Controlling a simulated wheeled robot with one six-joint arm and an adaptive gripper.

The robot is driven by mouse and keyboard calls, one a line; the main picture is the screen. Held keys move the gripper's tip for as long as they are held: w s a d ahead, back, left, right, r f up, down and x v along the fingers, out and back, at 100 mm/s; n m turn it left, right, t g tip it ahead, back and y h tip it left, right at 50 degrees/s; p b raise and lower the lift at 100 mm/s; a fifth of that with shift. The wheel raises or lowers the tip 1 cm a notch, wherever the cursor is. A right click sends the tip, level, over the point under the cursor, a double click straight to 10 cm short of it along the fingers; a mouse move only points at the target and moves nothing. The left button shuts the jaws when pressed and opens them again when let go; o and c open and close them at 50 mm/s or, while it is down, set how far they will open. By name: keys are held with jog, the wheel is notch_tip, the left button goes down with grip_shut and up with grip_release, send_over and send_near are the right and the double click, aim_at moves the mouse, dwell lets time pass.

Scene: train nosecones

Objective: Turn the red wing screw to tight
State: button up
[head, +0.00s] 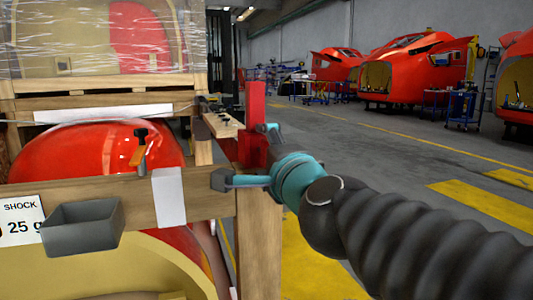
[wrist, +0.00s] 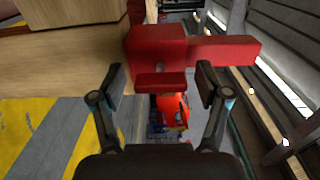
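The red wing screw shows in the wrist view as a flat red piece (wrist: 162,84) in front of a larger red block (wrist: 155,48), with a red bar (wrist: 226,50) reaching right. In the head view the red part (head: 256,102) stands upright at the end of the wooden crate beam, partly hidden by my gripper. My gripper (wrist: 160,82) is open, one finger on either side of the flat red piece, with visible gaps on both sides. It also shows in the head view (head: 244,154). Whether the red piece lies at fingertip depth is hard to tell.
A wooden crate (head: 110,194) with a red nosecone (head: 90,150) fills the left. A grey bin (head: 82,228) and an orange-handled tool (head: 139,150) are on its front. Open floor (head: 400,170) lies to the right, with red nosecones (head: 415,70) and a blue cart (head: 463,108) further back.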

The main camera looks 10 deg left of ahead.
jog(key=shift+s, duration=0.15)
jog(key=v, duration=1.1)
jog(key=shift+s+d, duration=0.2)
jog(key=shift+s, duration=0.1)
dwell(0.4)
